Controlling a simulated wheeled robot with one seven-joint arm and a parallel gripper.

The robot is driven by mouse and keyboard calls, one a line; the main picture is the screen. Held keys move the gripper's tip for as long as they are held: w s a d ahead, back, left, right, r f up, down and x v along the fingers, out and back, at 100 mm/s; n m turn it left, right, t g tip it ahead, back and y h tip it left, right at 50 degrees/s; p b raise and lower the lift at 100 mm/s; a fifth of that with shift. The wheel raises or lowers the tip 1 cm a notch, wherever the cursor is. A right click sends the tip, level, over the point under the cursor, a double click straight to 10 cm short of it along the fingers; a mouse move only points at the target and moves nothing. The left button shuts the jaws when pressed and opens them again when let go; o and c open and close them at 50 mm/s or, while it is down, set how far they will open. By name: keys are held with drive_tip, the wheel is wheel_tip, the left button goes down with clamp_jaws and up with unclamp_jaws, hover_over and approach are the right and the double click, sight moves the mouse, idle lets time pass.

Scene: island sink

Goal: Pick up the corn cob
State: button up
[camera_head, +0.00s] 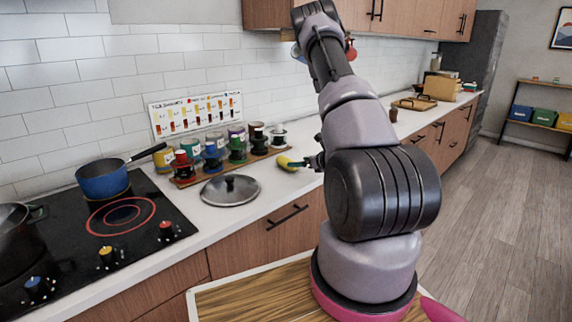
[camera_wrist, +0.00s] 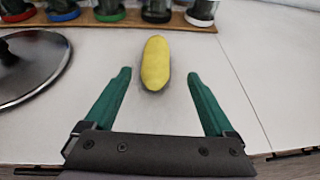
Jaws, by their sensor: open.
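The corn cob (camera_wrist: 156,63) is yellow and lies on the white countertop in the wrist view, pointing away from me. In the head view the corn cob (camera_head: 288,163) shows small, left of my gripper (camera_head: 309,163) and partly hidden by it. In the wrist view my gripper (camera_wrist: 158,88) is open, with two green fingers spread wide. The cob lies ahead of the fingertips, midway between their lines, with its near end close to fingertip level. Nothing is held. Whether the fingers have come down to the cob's height is unclear.
A metal lid (camera_head: 230,189) lies left of the cob; it also shows in the wrist view (camera_wrist: 30,68). Several jars stand on a wooden rack (camera_wrist: 200,20) behind it. A blue pan (camera_head: 103,182) sits on the stove. The counter right of the cob is clear.

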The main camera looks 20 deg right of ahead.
drive_tip(key=x, duration=0.7)
drive_tip(key=shift+a, duration=0.35)
drive_tip(key=shift+w+f, duration=0.2)
drive_tip(key=shift+w, duration=0.3)
drive_tip(key=shift+a, duration=0.1)
clamp_jaws()
